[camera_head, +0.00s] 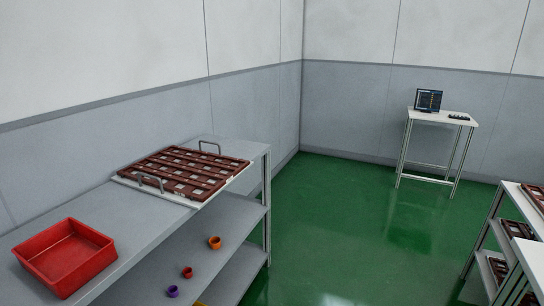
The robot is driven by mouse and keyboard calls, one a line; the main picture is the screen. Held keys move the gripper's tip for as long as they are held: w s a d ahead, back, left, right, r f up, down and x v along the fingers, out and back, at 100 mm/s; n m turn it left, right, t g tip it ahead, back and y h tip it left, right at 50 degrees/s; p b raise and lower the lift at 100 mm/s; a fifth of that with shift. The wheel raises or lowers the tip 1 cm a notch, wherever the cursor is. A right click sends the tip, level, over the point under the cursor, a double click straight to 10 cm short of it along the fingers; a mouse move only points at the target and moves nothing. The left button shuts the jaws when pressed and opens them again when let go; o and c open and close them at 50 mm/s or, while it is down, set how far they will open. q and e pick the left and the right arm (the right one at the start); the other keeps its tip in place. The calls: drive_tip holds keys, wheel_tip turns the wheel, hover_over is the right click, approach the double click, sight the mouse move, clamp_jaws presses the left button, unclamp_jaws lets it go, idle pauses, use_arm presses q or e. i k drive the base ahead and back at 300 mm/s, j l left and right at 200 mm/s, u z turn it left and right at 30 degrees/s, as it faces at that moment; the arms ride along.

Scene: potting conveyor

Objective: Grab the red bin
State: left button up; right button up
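The red bin (90,275) is an open, shallow rectangular tub. It sits upright on the grey top of the shelf unit at the lower left of the head view, near the unit's front edge. It looks empty. Neither of my grippers shows in this view, and nothing touches the bin.
A tray of brown-red slats with metal handles (180,169) lies further back on the same grey shelf unit (150,221). Small orange, red and purple pots stand on its lower shelf. Another rack (482,249) is at right, a small table (437,117) at back. Green floor between is clear.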

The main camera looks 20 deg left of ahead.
sight(66, 256)
drive_tip(key=i+u, duration=0.4)
drive_tip(key=i+l+u, duration=0.4)
drive_tip(key=i, duration=0.2)
drive_tip(key=j, duration=0.1)
